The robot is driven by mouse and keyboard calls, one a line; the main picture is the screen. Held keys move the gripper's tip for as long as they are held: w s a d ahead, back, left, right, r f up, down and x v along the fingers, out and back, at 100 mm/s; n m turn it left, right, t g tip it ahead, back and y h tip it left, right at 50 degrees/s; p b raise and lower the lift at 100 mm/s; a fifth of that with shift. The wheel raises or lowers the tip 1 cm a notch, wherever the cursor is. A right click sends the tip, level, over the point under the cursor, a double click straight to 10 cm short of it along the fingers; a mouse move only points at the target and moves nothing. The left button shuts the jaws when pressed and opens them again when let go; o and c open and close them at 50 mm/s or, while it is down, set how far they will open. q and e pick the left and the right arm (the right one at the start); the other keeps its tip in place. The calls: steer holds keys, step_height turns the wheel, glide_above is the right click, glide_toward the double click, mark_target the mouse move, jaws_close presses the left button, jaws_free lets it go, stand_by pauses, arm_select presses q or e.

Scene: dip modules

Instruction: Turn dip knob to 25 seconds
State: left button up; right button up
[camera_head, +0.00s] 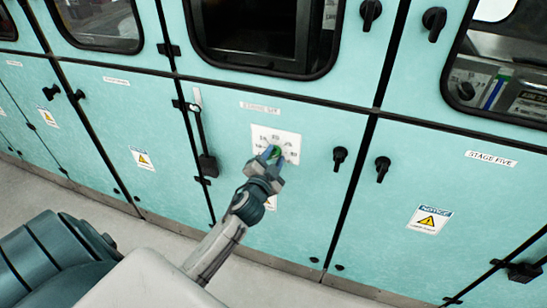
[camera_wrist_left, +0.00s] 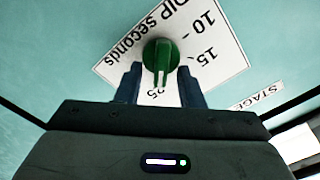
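The green dip knob (camera_wrist_left: 160,58) sits on a white dial plate (camera_wrist_left: 112,66) that reads "DIP seconds". My left gripper (camera_wrist_left: 159,88) is open, one finger on each side of the bar, with a gap showing on both sides. In the head view the knob (camera_head: 274,152) shows partly between the fingers of my left gripper (camera_head: 268,157). My right gripper is not in view.
The plate is on a teal cabinet panel (camera_head: 310,215). Black knobs (camera_head: 340,156) (camera_head: 382,167) stick out to the right. A black lever (camera_head: 206,160) hangs to the left. Windows (camera_head: 262,35) line the upper panels. Grey floor lies below.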

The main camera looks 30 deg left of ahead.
arm_select(q)
steer(key=shift+s, duration=0.1)
